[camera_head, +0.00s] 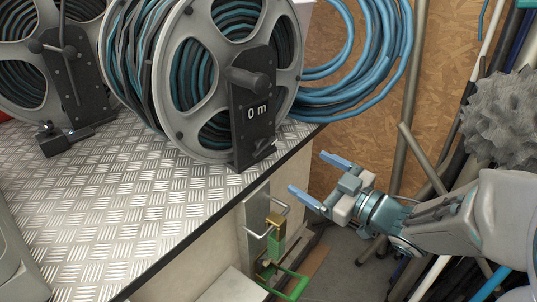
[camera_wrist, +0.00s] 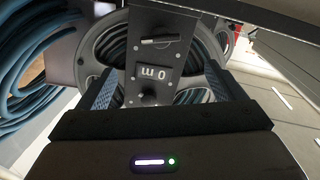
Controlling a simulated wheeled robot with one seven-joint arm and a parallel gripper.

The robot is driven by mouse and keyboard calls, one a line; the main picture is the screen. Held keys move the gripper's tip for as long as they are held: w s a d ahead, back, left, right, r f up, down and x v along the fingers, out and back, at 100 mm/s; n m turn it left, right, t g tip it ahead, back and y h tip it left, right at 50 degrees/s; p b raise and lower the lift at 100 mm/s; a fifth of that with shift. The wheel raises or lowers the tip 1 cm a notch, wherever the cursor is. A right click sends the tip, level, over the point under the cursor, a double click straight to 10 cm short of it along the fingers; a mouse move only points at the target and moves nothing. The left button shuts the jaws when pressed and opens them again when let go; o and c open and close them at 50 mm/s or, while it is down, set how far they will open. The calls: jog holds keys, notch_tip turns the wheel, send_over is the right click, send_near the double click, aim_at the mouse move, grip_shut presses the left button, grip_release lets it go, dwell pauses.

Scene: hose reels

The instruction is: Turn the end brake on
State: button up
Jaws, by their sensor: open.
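The nearer hose reel (camera_head: 195,60), grey with dark and teal hose, stands on the metal bench. Its black end plate (camera_head: 241,130) carries a "0 m" display and a dark round knob (camera_head: 250,78). A small lever (camera_head: 265,149) sits low on the plate; it also shows in the wrist view (camera_wrist: 158,42), where the plate appears upside down. I cannot tell for certain that this lever is the end brake. My gripper (camera_head: 320,178) is open and empty, off the bench edge to the right of the plate. In the wrist view its fingers (camera_wrist: 160,80) frame the plate, apart from it.
A second reel (camera_head: 25,75) with a black levered stand is at the left on the tread-plate bench top (camera_head: 110,200). Blue hose coils (camera_head: 365,60) hang behind. Green and brass fittings (camera_head: 277,240) are below the bench edge. Pipes (camera_head: 415,90) lean at right.

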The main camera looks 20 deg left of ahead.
aim_at(267, 148)
jog(key=p+x, duration=0.1)
jog(key=x, duration=1.2)
jog(key=shift+w+a, duration=0.15)
jog(key=shift+a, duration=0.25)
jog(key=c, duration=1)
jog(key=shift+r+p, duration=0.1)
jog(key=shift+p, duration=0.2)
